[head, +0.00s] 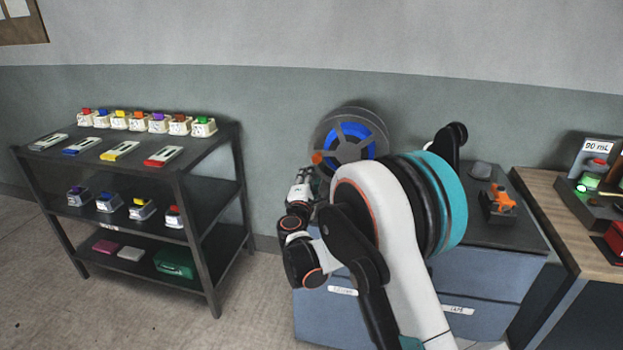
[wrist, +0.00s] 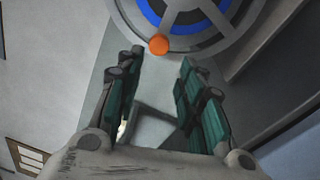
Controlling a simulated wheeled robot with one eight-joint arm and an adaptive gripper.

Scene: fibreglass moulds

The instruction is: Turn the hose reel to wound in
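The hose reel (head: 349,138) stands upright on the blue-grey cabinet, against the wall. It has a dark grey rim and spokes over a blue hub. An orange knob (wrist: 159,45) sits near its rim and shows at the reel's lower left in the head view (head: 317,158). My gripper (wrist: 160,62) is open, with its fingers apart on either side below the knob in the wrist view. Nothing is seen between the fingers. In the head view my gripper (head: 302,178) is just below the knob and partly hidden by my arm. Any gap in depth cannot be told.
A dark shelf rack (head: 178,165) with several coloured devices stands at the left. The cabinet (head: 480,270) has an orange part (head: 502,202) on its top right. A wooden bench (head: 560,215) with a mL display is at the far right. Floor is clear between rack and cabinet.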

